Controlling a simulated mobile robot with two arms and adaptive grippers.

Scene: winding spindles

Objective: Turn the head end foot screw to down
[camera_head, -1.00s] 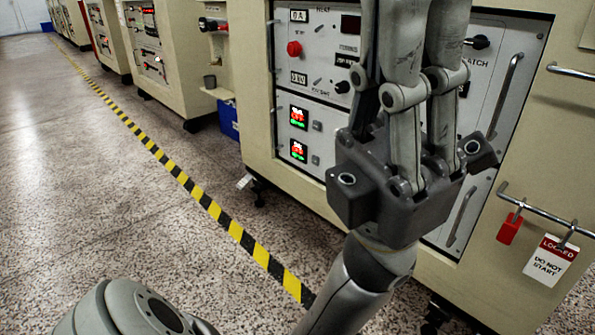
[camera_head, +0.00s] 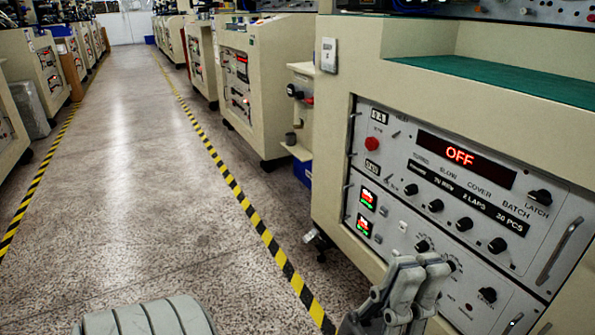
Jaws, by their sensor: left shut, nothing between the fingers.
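My left gripper (camera_head: 420,262) is at the bottom right of the head view, its grey fingers pointing up and closed together with nothing between them. It appears in front of the lower control panel of the near beige machine (camera_head: 335,120). A small dark foot with a pale tag (camera_head: 315,238) shows at the near machine's lower left corner, close to the floor. It is left of the gripper and apart from it. It is too small to tell its screw's setting. My right gripper is not in view.
The machine's panel has a red OFF display (camera_head: 445,149), knobs and a handle (camera_head: 562,248). A blue bin (camera_head: 301,178) stands behind the near machine's corner. Black and yellow floor tape (camera_head: 248,211) runs along the machines. The aisle floor (camera_head: 130,180) is clear.

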